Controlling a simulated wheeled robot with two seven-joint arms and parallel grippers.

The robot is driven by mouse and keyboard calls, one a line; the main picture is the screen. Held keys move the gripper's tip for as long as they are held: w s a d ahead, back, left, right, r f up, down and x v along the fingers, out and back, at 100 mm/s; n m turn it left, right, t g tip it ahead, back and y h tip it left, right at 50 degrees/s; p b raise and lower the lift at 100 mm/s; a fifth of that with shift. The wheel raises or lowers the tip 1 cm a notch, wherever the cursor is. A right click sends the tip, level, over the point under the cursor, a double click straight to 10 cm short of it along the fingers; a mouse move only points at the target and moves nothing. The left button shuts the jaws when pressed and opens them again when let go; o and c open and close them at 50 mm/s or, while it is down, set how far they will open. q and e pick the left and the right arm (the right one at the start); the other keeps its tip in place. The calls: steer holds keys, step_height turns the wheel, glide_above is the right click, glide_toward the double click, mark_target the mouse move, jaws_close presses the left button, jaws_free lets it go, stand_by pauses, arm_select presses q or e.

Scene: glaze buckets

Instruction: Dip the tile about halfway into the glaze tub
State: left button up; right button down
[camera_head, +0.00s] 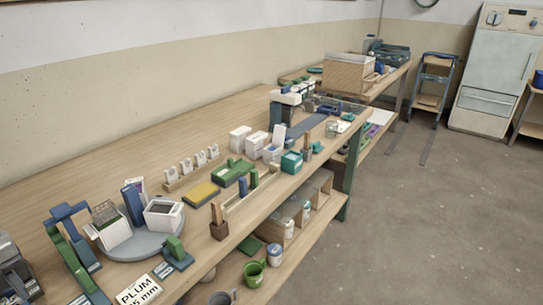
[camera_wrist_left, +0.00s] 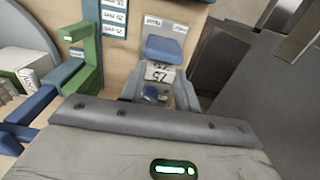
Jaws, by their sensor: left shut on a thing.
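My left gripper (camera_wrist_left: 158,92) shows in the left wrist view, with grey fingers on both sides of a small pale piece with black marks (camera_wrist_left: 159,74). It is shut on this piece, which looks like the tile; its lower part is partly hidden. A blue block (camera_wrist_left: 164,49) with a white label lies just beyond it. In the head view, a white square tub (camera_head: 163,216) with a dark inside stands on a grey round plate (camera_head: 150,246). I cannot tell whether it is the glaze tub. Neither gripper is clearly visible in the head view.
A white container with a wire rack (camera_head: 112,226) shares the plate. A green and blue stand (camera_head: 76,255) is left of it. Bare wood lies along the wall.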

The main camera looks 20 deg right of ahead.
arm_select(q)
steer(key=shift+r+p, duration=1.7)
steer(key=shift+r, duration=1.25)
